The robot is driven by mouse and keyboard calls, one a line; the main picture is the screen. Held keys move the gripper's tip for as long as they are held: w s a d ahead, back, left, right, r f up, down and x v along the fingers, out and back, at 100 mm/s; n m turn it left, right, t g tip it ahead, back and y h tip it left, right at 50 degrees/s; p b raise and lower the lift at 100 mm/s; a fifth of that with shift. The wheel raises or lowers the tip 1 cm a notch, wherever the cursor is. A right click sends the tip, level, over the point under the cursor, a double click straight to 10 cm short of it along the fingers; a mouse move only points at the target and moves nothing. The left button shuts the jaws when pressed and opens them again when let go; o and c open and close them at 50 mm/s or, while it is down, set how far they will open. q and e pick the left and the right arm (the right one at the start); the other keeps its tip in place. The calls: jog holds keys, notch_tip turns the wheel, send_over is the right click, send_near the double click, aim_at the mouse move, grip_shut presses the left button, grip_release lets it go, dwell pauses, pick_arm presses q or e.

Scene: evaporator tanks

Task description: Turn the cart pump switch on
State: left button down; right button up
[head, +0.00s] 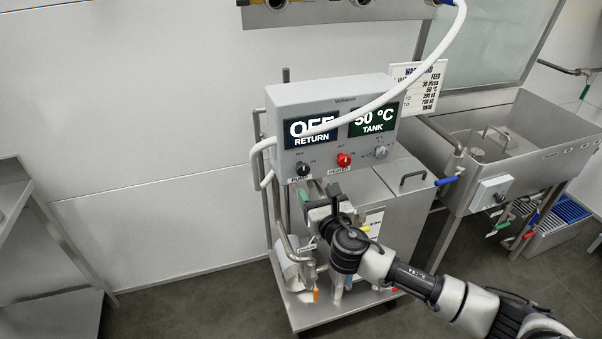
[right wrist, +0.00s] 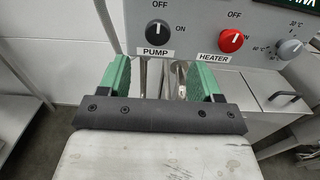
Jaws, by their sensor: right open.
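The cart pump switch is a black knob (head: 302,168) at the lower left of the grey control box (head: 330,100). In the right wrist view the knob (right wrist: 159,32) sits above a PUMP label, with OFF above it and ON to its right. The left display (head: 311,129) reads OFF RETURN. My right gripper (head: 318,196) is just below the box front. Its green fingers (right wrist: 160,78) are open and empty, below the knob and apart from it. My left gripper is not in view.
A red HEATER knob (right wrist: 231,40) and a grey temperature knob (right wrist: 290,48) sit to the right on the same panel. A white hose (head: 385,98) crosses the box front. A steel sink (head: 500,150) stands right and a steel table (head: 50,250) left.

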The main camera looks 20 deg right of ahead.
aim_at(304, 171)
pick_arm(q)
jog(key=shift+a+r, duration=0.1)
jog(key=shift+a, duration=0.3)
pick_arm(e)
jog(key=w, duration=0.8)
jog(key=shift+w+a, duration=0.15)
jog(key=shift+a, duration=0.15)
jog(key=shift+c, duration=0.2)
jog(key=c, duration=0.9)
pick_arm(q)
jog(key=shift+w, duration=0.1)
